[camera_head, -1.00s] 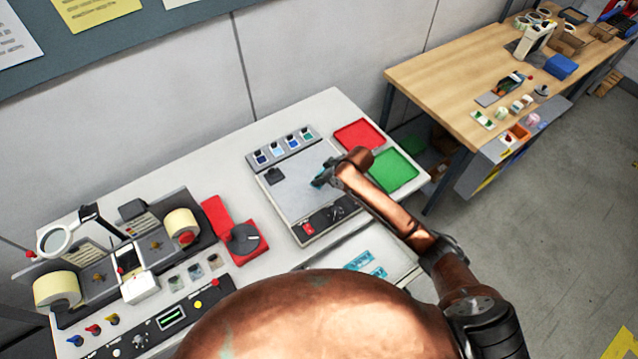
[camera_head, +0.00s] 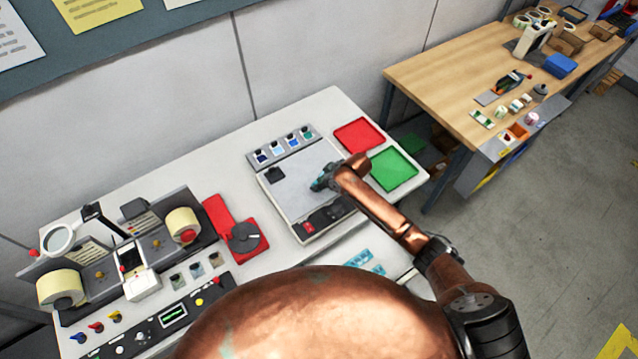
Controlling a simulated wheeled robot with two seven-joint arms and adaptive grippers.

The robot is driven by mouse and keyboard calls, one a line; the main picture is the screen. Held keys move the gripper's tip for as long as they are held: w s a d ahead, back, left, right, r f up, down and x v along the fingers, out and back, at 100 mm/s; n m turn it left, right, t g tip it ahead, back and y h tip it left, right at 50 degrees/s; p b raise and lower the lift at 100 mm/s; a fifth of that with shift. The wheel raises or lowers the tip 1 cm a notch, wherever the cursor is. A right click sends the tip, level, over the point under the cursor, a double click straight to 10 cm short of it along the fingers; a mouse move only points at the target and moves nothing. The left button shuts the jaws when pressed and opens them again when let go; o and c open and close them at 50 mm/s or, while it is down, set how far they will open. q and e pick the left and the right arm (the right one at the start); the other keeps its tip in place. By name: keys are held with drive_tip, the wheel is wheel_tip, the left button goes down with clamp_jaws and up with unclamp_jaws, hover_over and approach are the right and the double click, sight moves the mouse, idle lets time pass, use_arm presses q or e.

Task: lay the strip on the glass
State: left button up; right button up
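The glass (camera_head: 298,192) is the pale, bright top plate of the grey inspection box on the white table. My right gripper (camera_head: 318,185) is over the right part of the glass, small and dark in this view. A little teal shows at its fingertips; I cannot tell whether this is a strip or part of the gripper, nor whether the fingers are shut. Cyan-printed strips (camera_head: 361,258) lie at the table's front, partly hidden by my body. My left gripper is out of view.
A red tray (camera_head: 358,134) and a green tray (camera_head: 393,169) lie right of the box. A small black block (camera_head: 274,174) sits at the glass's left edge. A red dispenser (camera_head: 222,219) and the rewinder (camera_head: 130,262) stand left. A wooden bench (camera_head: 450,85) is beyond.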

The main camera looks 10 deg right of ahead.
drive_tip(key=shift+r, duration=0.1)
drive_tip(key=b+v, duration=0.1)
drive_tip(key=v, duration=1.1)
drive_tip(key=shift+r, duration=0.1)
